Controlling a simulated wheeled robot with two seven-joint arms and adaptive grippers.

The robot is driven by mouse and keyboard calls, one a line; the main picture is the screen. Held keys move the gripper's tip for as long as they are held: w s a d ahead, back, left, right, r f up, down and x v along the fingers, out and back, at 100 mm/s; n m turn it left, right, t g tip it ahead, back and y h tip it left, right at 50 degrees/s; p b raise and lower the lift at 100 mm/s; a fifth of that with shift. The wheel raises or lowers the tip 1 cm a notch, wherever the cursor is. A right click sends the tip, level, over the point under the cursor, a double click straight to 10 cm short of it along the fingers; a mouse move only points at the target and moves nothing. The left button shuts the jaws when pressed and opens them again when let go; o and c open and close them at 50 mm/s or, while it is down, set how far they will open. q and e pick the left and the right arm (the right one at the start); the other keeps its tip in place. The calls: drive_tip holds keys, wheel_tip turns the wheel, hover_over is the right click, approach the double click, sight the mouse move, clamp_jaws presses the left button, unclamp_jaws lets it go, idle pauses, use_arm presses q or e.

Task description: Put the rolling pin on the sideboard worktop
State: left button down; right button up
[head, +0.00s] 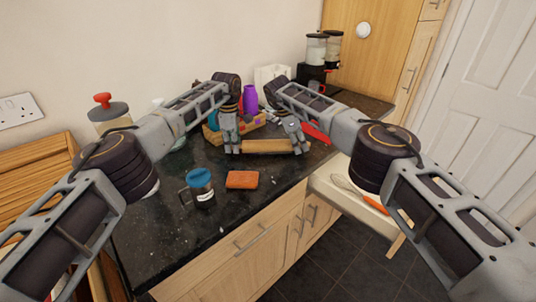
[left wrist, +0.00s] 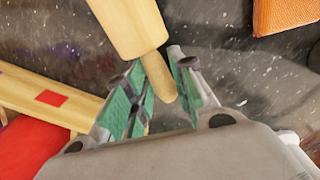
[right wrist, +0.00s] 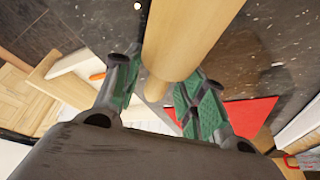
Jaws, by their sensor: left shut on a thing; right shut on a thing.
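The wooden rolling pin (head: 268,146) lies crosswise between my two grippers, over the dark speckled worktop (head: 150,245). My left gripper (head: 232,148) is shut on the pin's left handle, seen between its fingers in the left wrist view (left wrist: 157,78). My right gripper (head: 299,148) is shut at the pin's right end; in the right wrist view the pin's body (right wrist: 185,35) passes just beyond the fingers, with the handle (right wrist: 155,90) between them. I cannot tell whether the pin touches the worktop.
A blue-lidded dark mug (head: 201,190) and an orange block (head: 242,180) stand in front of the pin. Behind are a wooden crate (head: 213,136), a purple bottle (head: 250,98) and a red flat item (head: 316,133). An open drawer (head: 340,193) juts out at right.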

use_arm(q)
drive_tip(key=shift+f, duration=0.5)
use_arm(e)
drive_tip(key=shift+f, duration=0.4)
use_arm(q)
drive_tip(key=c, duration=1.2)
unclamp_jaws()
use_arm(e)
drive_tip(key=o, duration=1.3)
drive_tip(key=shift+c, duration=0.2)
use_arm(q)
drive_tip(key=shift+o, duration=0.3)
use_arm(e)
drive_tip(key=shift+f, duration=0.1)
use_arm(q)
drive_tip(key=o, duration=0.7)
drive_tip(key=shift+o, duration=0.2)
wheel_tip(320, 180, up, 12)
use_arm(e)
drive_tip(key=shift+o, duration=0.3)
